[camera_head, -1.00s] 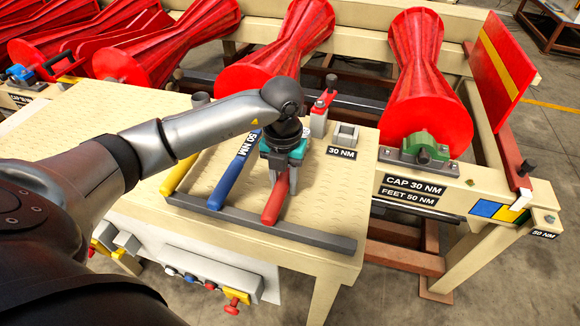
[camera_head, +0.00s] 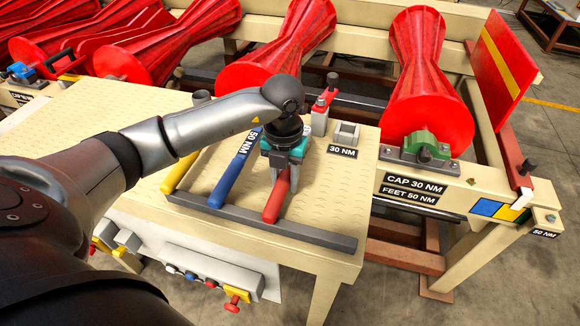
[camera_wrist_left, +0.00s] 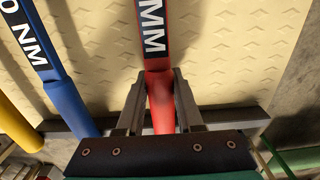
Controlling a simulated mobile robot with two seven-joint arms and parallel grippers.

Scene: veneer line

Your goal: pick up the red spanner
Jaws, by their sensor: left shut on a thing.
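The red spanner (camera_head: 275,199) lies on the table, its handle end over a dark rack bar. In the left wrist view the red spanner (camera_wrist_left: 157,58) runs up from between the fingers, with white lettering on its shaft. My left gripper (camera_head: 283,178) points down over it, and in the left wrist view the fingers (camera_wrist_left: 160,100) stand on both sides of the red handle, shut on it. The gripper hides part of the shaft and the far end in the head view. My right gripper is not in view.
A blue spanner (camera_head: 228,181) marked 50 NM and a yellow one (camera_head: 178,174) lie to the left. The dark rack bar (camera_head: 315,236) runs along the table's front. A small grey block (camera_head: 346,135) stands behind a 30 NM label. Red rollers stand beyond.

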